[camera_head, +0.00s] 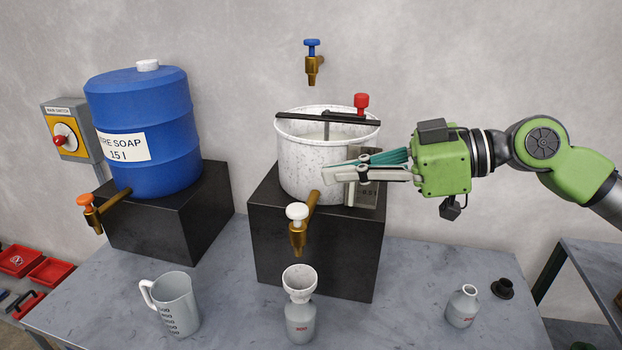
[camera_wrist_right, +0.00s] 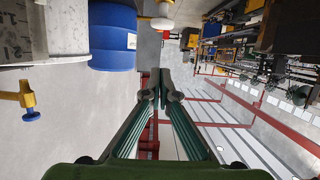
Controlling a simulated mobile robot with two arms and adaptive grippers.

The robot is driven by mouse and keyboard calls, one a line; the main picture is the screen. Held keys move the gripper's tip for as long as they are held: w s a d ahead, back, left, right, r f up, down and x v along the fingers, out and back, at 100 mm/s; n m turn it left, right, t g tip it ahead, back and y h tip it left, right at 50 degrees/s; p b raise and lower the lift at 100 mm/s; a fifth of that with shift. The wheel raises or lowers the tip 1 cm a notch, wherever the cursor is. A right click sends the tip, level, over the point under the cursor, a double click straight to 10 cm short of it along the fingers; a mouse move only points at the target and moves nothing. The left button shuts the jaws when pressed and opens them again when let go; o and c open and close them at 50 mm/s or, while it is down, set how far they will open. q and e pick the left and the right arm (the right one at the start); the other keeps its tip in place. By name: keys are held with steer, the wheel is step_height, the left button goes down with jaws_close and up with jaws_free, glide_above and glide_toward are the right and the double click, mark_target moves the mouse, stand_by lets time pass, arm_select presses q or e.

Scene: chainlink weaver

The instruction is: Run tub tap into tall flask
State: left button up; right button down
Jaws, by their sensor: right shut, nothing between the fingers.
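The white speckled tub (camera_head: 300,160) stands on a black block, with a brass tap (camera_head: 298,235) and white handle (camera_head: 297,211) at its front. No stream shows between tap and funnel. My right gripper (camera_head: 326,184) is shut and empty, reaching from the right across the tub's front, above and right of the white handle. Its shut fingertips (camera_wrist_right: 160,88) also show in the right wrist view. My left gripper is not in view.
A blue soap barrel (camera_head: 148,103) with an orange-handled tap stands left on another black block. A measuring jug (camera_head: 176,305) stands left of the flask. A smaller bottle (camera_head: 462,308) and a black stopper (camera_head: 502,289) are at right. A blue-handled wall tap (camera_head: 312,65) is above the tub.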

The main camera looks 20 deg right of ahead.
steer(key=p, duration=0.5)
glide_above(307, 212)
steer(key=f, duration=0.5)
steer(key=shift+d+f, duration=0.2)
steer(key=shift+d, duration=0.1)
steer(key=shift+f, duration=0.1)
steer(key=shift+s+f+b, duration=0.15)
steer(key=shift+f+b, duration=0.8)
steer(key=shift+b, duration=0.3)
steer(key=shift+r, duration=0.1)
steer(key=shift+s+f, duration=0.1)
steer(key=shift+f, duration=0.1)
stand_by(4.6)
